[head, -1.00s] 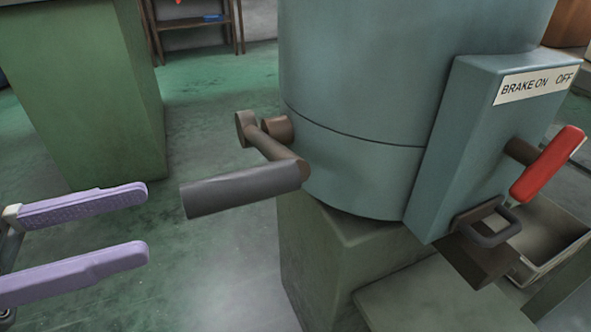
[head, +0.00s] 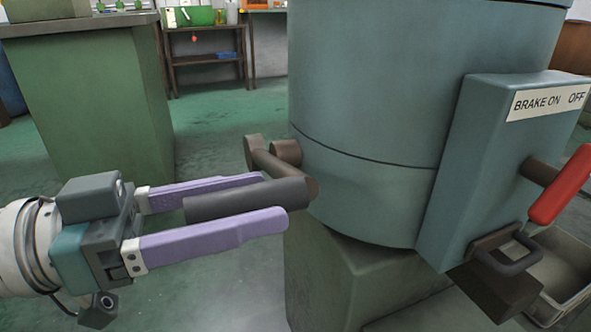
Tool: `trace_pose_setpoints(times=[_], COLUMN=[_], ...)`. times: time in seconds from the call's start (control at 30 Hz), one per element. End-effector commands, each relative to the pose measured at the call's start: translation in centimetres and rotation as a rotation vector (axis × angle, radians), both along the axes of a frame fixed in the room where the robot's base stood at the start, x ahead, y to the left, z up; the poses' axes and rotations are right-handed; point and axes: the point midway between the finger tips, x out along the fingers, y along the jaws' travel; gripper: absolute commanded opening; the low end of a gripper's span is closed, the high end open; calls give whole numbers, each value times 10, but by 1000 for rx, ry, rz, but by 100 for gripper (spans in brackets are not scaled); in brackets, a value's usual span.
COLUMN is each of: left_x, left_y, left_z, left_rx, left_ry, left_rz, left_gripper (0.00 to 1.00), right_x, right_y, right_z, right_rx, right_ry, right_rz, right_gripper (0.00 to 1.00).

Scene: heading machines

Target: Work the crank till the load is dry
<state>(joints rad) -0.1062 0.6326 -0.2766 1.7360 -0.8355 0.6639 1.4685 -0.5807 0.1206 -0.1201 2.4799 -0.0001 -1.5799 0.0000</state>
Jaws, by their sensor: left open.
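The crank's dark grey handle (head: 245,200) sticks out to the left from a brown crank arm (head: 270,163) on the side of the blue-grey drum machine (head: 365,110). My left gripper (head: 275,200) is open, with its two purple fingers on either side of the handle, one behind and one in front. I cannot tell whether either finger touches it. A red brake lever (head: 560,186) sits on the box at the right, under a label (head: 548,101) reading BRAKE ON and OFF. The load inside the drum is hidden. My right gripper is out of view.
The drum stands on a green pedestal (head: 335,275). A drawer-like part with a dark loop handle (head: 507,255) is low on the box, beside an open bin (head: 568,262). A green cabinet (head: 100,115) and a shelf (head: 205,70) stand behind; floor between is clear.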

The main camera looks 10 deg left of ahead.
Motion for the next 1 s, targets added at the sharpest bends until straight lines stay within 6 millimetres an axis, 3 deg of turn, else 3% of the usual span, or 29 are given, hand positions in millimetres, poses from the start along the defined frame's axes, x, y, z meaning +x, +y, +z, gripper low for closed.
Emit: trace_pose_setpoints(times=[0.13,0.73,1.0], left_x=[0,0,0], left_y=[0,0,0], left_z=[0,0,0], left_rx=[0,0,-1], left_ry=[0,0,1], left_rz=[0,-1,-1], left_gripper=[67,0,0], right_x=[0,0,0], right_y=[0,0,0], right_z=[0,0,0], right_rx=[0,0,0], right_ry=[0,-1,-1], right_rz=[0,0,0], right_gripper=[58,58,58])
